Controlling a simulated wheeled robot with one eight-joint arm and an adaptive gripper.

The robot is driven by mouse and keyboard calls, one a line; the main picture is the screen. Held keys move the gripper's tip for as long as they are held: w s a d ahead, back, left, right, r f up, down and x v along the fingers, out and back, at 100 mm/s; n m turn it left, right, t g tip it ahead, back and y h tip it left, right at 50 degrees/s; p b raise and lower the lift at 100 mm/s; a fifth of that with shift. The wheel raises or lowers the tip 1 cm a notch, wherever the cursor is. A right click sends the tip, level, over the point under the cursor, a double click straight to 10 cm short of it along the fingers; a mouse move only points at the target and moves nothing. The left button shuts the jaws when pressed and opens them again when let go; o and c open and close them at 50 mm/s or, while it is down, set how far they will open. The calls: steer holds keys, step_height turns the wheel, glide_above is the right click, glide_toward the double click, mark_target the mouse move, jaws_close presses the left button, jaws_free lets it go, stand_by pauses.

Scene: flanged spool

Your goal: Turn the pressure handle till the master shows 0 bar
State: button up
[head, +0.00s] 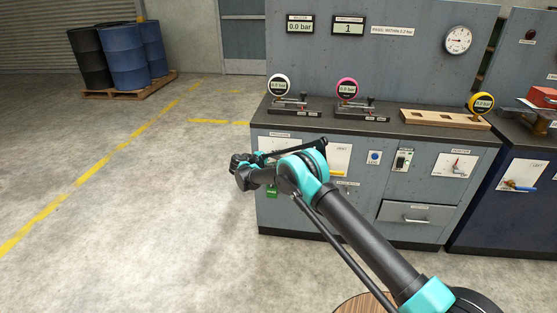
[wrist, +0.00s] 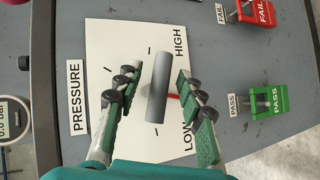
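The pressure handle (wrist: 159,88) is a grey bar on a white dial plate (wrist: 108,45) marked LOW and HIGH, in the wrist view. A bit of its red pointer shows beside it. My gripper (wrist: 155,75) is open, with one finger on each side of the handle and visible gaps to it. In the head view my gripper (head: 245,170) is in front of the bench's left side, and my arm hides the handle. A display (head: 300,26) on the back panel reads 0.0 bar; its small label looks like MASTER.
White (head: 279,86), pink (head: 347,89) and yellow (head: 482,103) gauges stand on the bench top. Red FAIL (wrist: 256,12) and green PASS (wrist: 262,103) tags hang near the dial plate. Open floor lies to the left, with barrels (head: 124,58) on a pallet behind.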

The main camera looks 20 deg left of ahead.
steer(key=v, duration=1.1)
steer(key=shift+s, duration=0.35)
steer(key=shift+a+r, duration=0.1)
steer(key=shift+a, duration=0.05)
